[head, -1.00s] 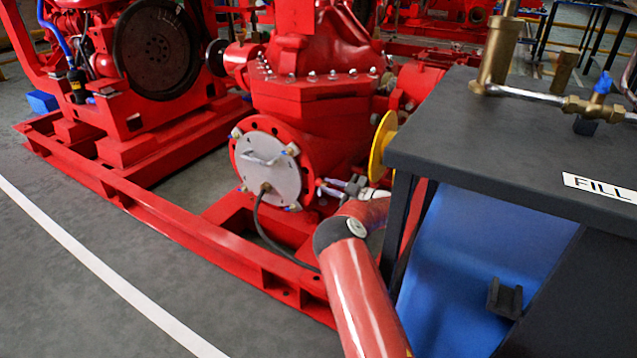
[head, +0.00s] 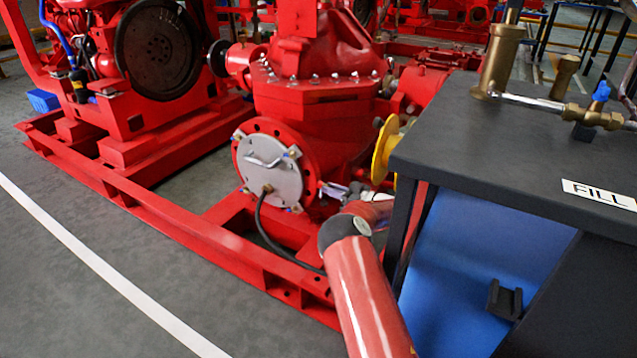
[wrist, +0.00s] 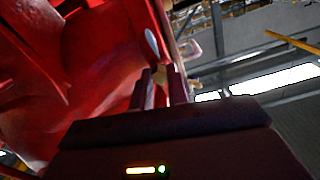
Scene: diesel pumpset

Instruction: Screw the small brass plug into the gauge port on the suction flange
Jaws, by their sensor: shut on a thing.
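The suction flange (head: 242,178) is red and round, with a pale grey round plate (head: 272,188) on its face. In the head view my gripper (head: 325,191) is small, just right of the flange rim, pointing left at it. In the wrist view my two fingers (wrist: 161,88) are close together, with a small brass-coloured piece, the plug (wrist: 159,74), showing between their tips. A red surface lies just beyond and left of the tips. I cannot make out the gauge port, or whether the plug touches it.
A yellow disc (head: 383,150) stands close behind my arm. A dark bench (head: 455,150) with brass fittings and a FILL label is on the right, close to my arm. A black cable (head: 260,225) hangs from the plate. Red base rails run below; open floor is at left.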

